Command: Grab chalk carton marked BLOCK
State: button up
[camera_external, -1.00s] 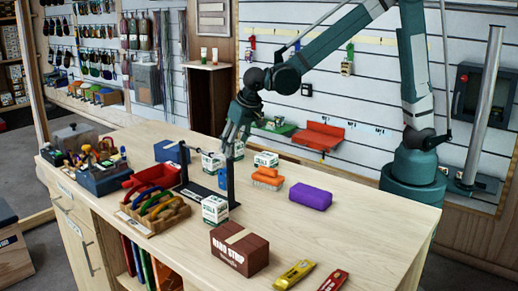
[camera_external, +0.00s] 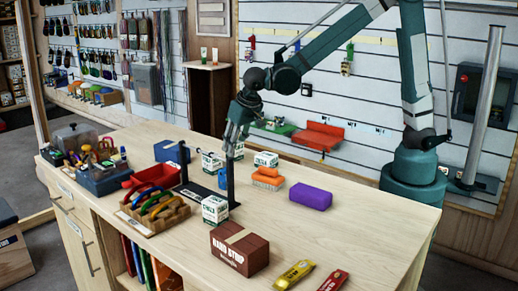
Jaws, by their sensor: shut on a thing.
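Several small white-and-green cartons stand on the wooden bench. One is at the front (camera_external: 215,209), one behind the black stand (camera_external: 211,163), and one to the right (camera_external: 265,160). Another white carton (camera_external: 239,152) is at my gripper (camera_external: 234,145), which points down at the far side of the bench behind the stand's upright. My gripper is shut on this carton, though the fingers partly hide it. The print is too small to tell which carton is marked BLOCK. I cannot tell whether the held carton touches the bench.
The black stand (camera_external: 232,187) with its uprights is close in front of my gripper.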

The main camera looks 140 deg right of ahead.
jog(key=shift+r, duration=0.1)
notch_tip(320, 180, up, 10)
jog(key=p, duration=0.2)
jog(key=shift+p, duration=0.3)
dwell(0.6)
